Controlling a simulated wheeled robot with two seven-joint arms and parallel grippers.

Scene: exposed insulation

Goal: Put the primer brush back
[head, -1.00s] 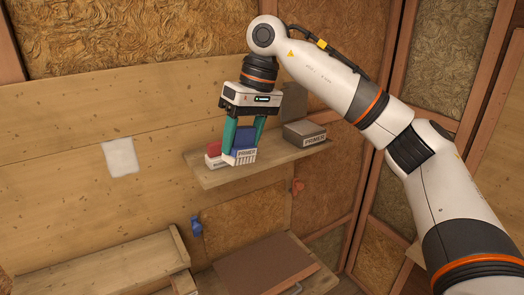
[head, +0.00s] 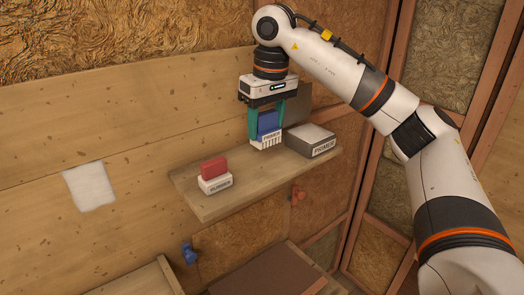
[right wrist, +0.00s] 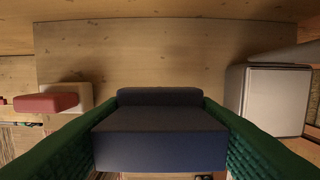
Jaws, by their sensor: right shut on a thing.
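The blue block with a white, dark-lettered lower part, which I take as the primer brush (head: 267,124), is between the green fingers of my right gripper (head: 266,119). The gripper is shut on it and points down over the back of the wooden shelf (head: 235,193). In the right wrist view the blue block (right wrist: 160,146) fills the space between both fingers. I cannot tell whether its underside touches the shelf. A grey box lettered PRIMER (head: 311,140) stands just right of it. My left gripper is not in view.
A red block (head: 214,167) on a white lettered base (head: 215,184) stands on the shelf's left part. Bare shelf lies between it and the held block. A pale sheet (head: 89,187) is on the wall. Blue (head: 189,253) and red (head: 298,194) fittings sit below the shelf.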

